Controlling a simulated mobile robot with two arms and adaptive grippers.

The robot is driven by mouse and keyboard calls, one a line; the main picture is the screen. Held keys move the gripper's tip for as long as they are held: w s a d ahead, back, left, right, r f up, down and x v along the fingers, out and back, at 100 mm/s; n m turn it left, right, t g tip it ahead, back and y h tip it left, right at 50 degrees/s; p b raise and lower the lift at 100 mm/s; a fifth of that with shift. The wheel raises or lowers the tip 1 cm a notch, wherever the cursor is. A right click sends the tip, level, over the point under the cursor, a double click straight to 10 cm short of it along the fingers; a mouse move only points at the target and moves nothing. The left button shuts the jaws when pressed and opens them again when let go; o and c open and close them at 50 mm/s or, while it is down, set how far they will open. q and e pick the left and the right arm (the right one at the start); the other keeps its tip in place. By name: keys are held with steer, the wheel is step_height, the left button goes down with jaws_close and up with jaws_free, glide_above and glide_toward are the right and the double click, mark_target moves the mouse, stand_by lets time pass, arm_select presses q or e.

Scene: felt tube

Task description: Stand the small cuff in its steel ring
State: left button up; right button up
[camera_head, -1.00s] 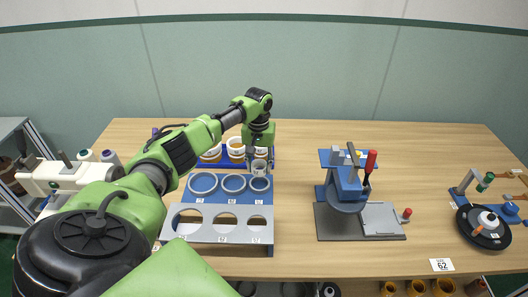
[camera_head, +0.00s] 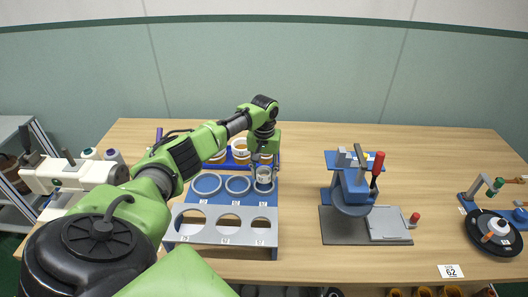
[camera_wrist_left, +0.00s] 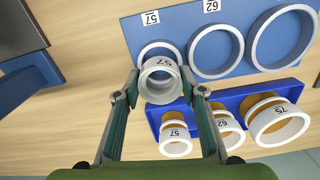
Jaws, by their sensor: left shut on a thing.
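The small cuff (camera_head: 263,175), a pale grey flanged tube marked 57, is between the fingers of my left gripper (camera_head: 263,170). The left wrist view shows the cuff (camera_wrist_left: 159,84) with a finger at each side. The small steel ring (camera_head: 264,190) is the rightmost of three on the blue board in the head view. In the left wrist view the ring (camera_wrist_left: 158,45) shows just beyond the cuff, partly hidden by it. The cuff looks upright and close over the ring; whether it touches or enters it I cannot tell. My right gripper is not in view.
Larger rings stand left of the small one: a middle ring (camera_head: 237,185) and a large ring (camera_head: 206,184). A blue tray (camera_wrist_left: 240,96) with brown-and-white tubes lies behind. A grey rack (camera_head: 222,233) with holes is in front. A blue press (camera_head: 352,188) stands right.

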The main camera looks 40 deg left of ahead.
arm_select(q)
steer(key=shift+f, duration=0.1)
stand_by(0.3)
steer(key=shift+f+b, duration=0.45)
steer(key=shift+f, duration=0.5)
steer(key=shift+f, duration=0.1)
steer(key=shift+f+b, duration=0.35)
steer(key=shift+f, duration=0.4)
stand_by(0.4)
steer(key=shift+r+p, duration=0.2)
steer(key=shift+p, duration=0.3)
steer(key=shift+p, duration=0.55)
stand_by(0.5)
